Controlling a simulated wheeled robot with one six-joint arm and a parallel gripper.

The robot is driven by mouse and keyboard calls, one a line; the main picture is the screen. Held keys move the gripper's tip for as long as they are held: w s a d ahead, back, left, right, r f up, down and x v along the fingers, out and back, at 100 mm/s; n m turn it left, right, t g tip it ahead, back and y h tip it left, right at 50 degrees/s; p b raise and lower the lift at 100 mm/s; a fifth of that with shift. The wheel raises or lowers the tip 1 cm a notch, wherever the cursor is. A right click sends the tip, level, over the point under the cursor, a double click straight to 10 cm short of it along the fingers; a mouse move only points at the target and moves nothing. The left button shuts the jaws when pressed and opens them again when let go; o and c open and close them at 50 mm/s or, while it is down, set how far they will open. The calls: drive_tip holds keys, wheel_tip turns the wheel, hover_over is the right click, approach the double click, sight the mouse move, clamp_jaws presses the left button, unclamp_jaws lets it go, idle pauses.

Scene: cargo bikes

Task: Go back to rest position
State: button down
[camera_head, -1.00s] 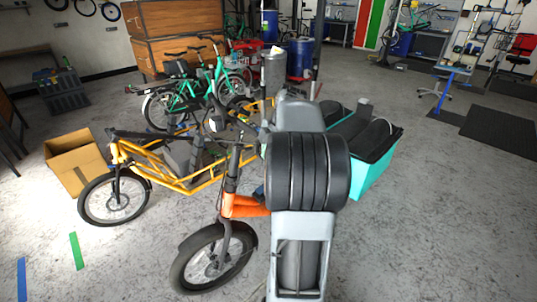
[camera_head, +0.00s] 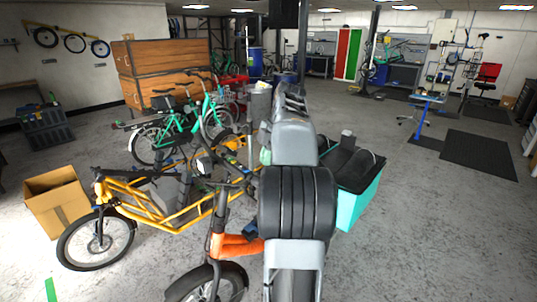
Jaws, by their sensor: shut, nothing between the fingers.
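My arm rises up the middle of the view, with grey links and a black ribbed joint. Its far part points away from the camera, and I cannot make out my gripper or its fingertips behind the links. An orange cargo bike (camera_head: 238,245) stands directly below and left of the arm, partly hidden by it. Its teal cargo box (camera_head: 358,207), with dark contents, shows to the right of the arm.
A yellow cargo bike (camera_head: 150,213) stands to the left, with an open cardboard box (camera_head: 58,203) beside it. A teal bike (camera_head: 180,130) and wooden crates (camera_head: 160,70) are behind. A blue stool-like stand (camera_head: 424,115) is at right. The right floor is mostly clear.

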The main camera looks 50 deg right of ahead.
drive_tip(key=shift+d+r, duration=0.1)
drive_tip(key=shift+r, duration=0.25)
idle(0.5)
drive_tip(key=f+m, duration=0.1)
drive_tip(key=m, duration=0.2)
drive_tip(key=d+f+m, duration=0.1)
drive_tip(key=f+m, duration=0.1)
drive_tip(key=m, duration=0.1)
drive_tip(key=f+m+h, duration=0.1)
drive_tip(key=m, duration=0.1)
drive_tip(key=shift+w+d+f+m, duration=0.1)
drive_tip(key=shift+d+f+m, duration=0.1)
drive_tip(key=shift+f+m, duration=0.15)
drive_tip(key=a+f+m, duration=0.2)
drive_tip(key=a+m, duration=0.1)
drive_tip(key=a+f+m+h, duration=0.1)
drive_tip(key=m, duration=0.1)
drive_tip(key=shift+a+f+m, duration=0.25)
drive_tip(key=shift+a, duration=0.15)
drive_tip(key=s+a+f, duration=0.2)
drive_tip(key=a, duration=0.6)
drive_tip(key=s+a+f+t, duration=0.1)
drive_tip(key=s+a+f, duration=0.1)
drive_tip(key=a, duration=0.7)
drive_tip(key=s+a+f+t+h, duration=0.1)
drive_tip(key=s+a, duration=0.3)
drive_tip(key=a, duration=0.4)
drive_tip(key=shift+s+a+f+m, duration=0.15)
drive_tip(key=shift+a+f+m, duration=0.25)
drive_tip(key=shift+f, duration=0.25)
